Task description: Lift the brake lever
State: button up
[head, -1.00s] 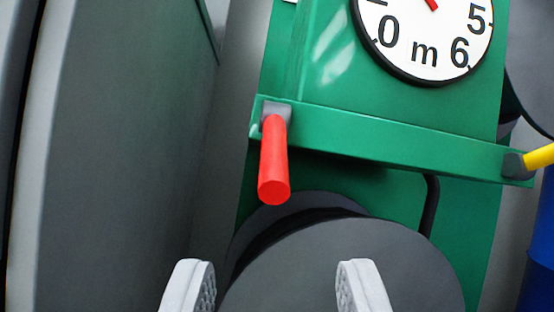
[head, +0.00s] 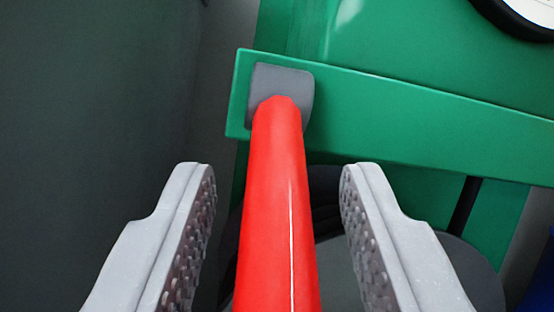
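A red lever (head: 275,210), which I take to be the brake lever, sticks out toward me from a grey mount (head: 282,88) at the left end of a green bar. My gripper (head: 278,185) is open, with one pale, textured finger on each side of the red lever. Gaps show between the lever and both fingers, so neither appears to touch it. The near end of the lever runs out of the bottom of the picture.
The green bar (head: 430,120) runs right across the green machine. A white dial (head: 530,8) is cut off at the top right. A dark round part (head: 465,265) lies below the bar. A dark grey surface (head: 90,90) fills the left side.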

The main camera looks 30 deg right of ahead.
aim_at(285, 101)
jog(key=shift+w+r, duration=0.1)
jog(key=shift+w, duration=0.1)
grip_shut()
jog(key=shift+r, duration=0.2)
jog(key=shift+s+a+r+g+p, duration=0.2)
jog(key=shift+r+g+p, duration=0.45)
jog(key=shift+p, duration=0.6)
jog(key=r+g+y+p, duration=0.1)
jog(key=g+p, duration=0.1)
jog(key=r+g+y+p, duration=0.1)
jog(key=g+p, duration=0.1)
jog(key=p, duration=0.1)
jog(key=shift+s+r, duration=0.1)
jog(key=shift+s, duration=0.2)
jog(key=r+g+p, duration=0.1)
jog(key=p, duration=0.1)
jog(key=g+y+p, duration=0.1)
jog(key=g+p, duration=0.1)
jog(key=shift+w+r+g+p, duration=0.15)
jog(key=shift+r+g+p, duration=0.1)
jog(key=shift+r+p, duration=0.1)
jog(key=shift+d+r+g+y+p, duration=0.15)
jog(key=shift+g+y+p, duration=0.15)
jog(key=shift+g+p, duration=0.45)
jog(key=shift+w+p, duration=0.1)
jog(key=shift+p, duration=0.3)
